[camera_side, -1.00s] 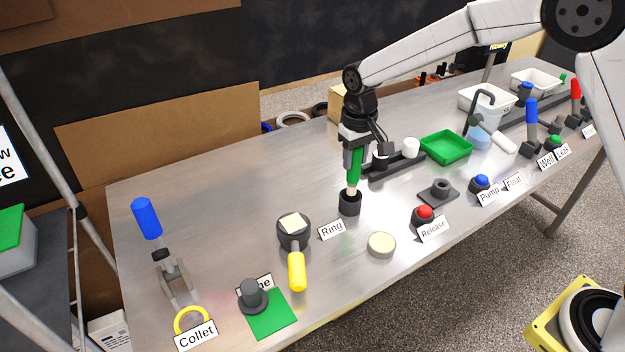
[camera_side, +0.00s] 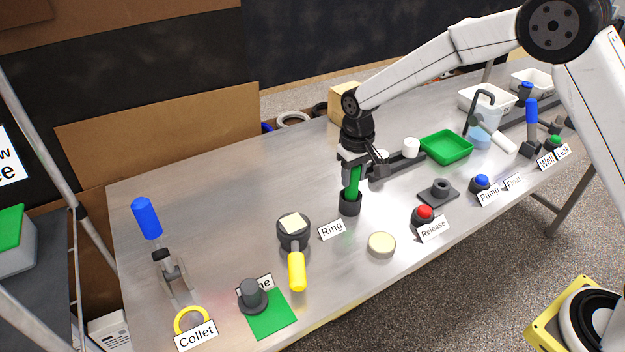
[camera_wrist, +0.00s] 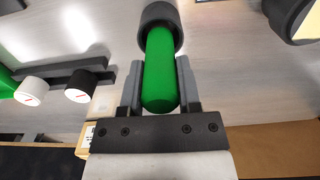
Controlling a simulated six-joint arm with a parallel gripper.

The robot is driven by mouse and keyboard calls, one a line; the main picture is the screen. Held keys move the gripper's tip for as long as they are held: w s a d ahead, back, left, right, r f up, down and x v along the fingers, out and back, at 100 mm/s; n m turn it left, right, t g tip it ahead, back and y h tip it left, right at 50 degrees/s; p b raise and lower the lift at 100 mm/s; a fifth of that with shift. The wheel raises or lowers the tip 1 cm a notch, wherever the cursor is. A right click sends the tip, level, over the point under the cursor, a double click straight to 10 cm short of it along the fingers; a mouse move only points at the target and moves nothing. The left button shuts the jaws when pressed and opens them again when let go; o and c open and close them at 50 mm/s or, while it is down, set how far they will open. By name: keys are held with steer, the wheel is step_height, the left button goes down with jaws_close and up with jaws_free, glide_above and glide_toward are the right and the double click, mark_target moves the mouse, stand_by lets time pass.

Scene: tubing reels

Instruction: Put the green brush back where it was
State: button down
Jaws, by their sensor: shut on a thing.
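The green brush (camera_side: 353,181) stands nearly upright with its lower end inside a black cup-shaped holder (camera_side: 350,206) on the table. Its bristle end is hidden in the holder. My gripper (camera_side: 352,170) is above the holder and shut on the green handle. In the wrist view the green brush (camera_wrist: 160,75) lies between the two fingers of my gripper (camera_wrist: 159,85), and its far end goes into the black holder (camera_wrist: 160,18).
The Ring label (camera_side: 331,229) and a dark pan with a yellow handle (camera_side: 297,270) are to the left. A red button (camera_side: 424,212) is in front right.

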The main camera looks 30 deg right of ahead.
steer(key=shift+f, duration=0.1)
steer(key=shift+c, duration=1.5)
jaws_free()
step_height(320, 180, up, 12)
steer(key=shift+r, duration=0.15)
steer(key=s+d+f+t, duration=0.1)
steer(key=s+d+f, duration=0.1)
steer(key=s, duration=0.5)
steer(key=s+d+f, duration=0.3)
steer(key=s, duration=0.4)
steer(key=s+d+f+t, duration=0.1)
steer(key=s+d+f, duration=0.1)
steer(key=s, duration=0.5)
steer(key=shift+s+d+f+t, duration=0.3)
steer(key=shift+s+d, duration=0.1)
steer(key=shift+d, duration=0.1)
